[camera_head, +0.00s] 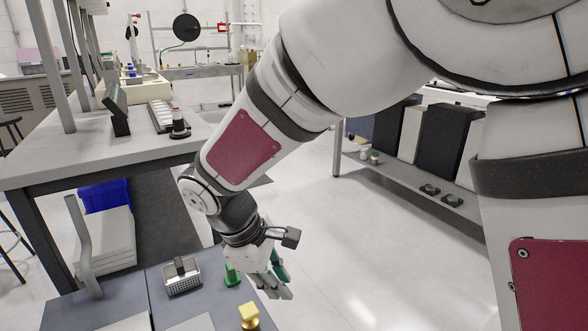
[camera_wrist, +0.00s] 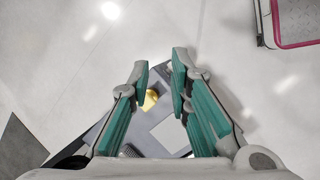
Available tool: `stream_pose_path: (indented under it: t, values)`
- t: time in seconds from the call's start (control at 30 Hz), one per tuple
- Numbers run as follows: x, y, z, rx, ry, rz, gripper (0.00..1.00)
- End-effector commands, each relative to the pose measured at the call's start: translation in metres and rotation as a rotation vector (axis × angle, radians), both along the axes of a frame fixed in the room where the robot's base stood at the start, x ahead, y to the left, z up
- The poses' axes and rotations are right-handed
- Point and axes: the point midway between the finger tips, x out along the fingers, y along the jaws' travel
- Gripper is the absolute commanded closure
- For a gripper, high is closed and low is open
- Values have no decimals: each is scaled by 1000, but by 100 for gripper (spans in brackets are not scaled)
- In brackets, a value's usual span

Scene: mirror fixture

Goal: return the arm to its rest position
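My arm reaches down from the upper right of the head view, its elbow bent, to my gripper (camera_head: 277,280) low in the middle. The gripper points downward and hangs near the right edge of a dark grey deck (camera_head: 115,283). In the wrist view my gripper (camera_wrist: 161,72) has its two teal-padded fingers apart with nothing held between them. A yellow piece (camera_wrist: 150,99) shows beyond and below the finger gap, apart from the fingers. The fingertips are small in the head view and partly overlap each other.
On the deck are a small grey rack (camera_head: 182,280), a green piece (camera_head: 232,274) and the yellow piece (camera_head: 249,317). A lab bench (camera_head: 90,168) stands left, with equipment on top. A shelf (camera_head: 430,201) stands right. Open floor (camera_head: 340,250) lies between.

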Motion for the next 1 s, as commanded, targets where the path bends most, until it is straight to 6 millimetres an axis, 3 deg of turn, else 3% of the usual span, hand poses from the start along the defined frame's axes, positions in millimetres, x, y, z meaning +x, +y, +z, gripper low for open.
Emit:
stream_pose_path:
  t: [0.03,0.2,0.5,0.7,1.0]
  values:
    - [-4,-23,19,10,-21,-71,82]
    - [-34,-91,65,41,-64,-316,82]
    - [-120,-180,111,140,-118,-742,82]
    - [-184,-211,118,234,-136,-1000,82]
    - [-245,-219,109,351,-141,-1235,82]
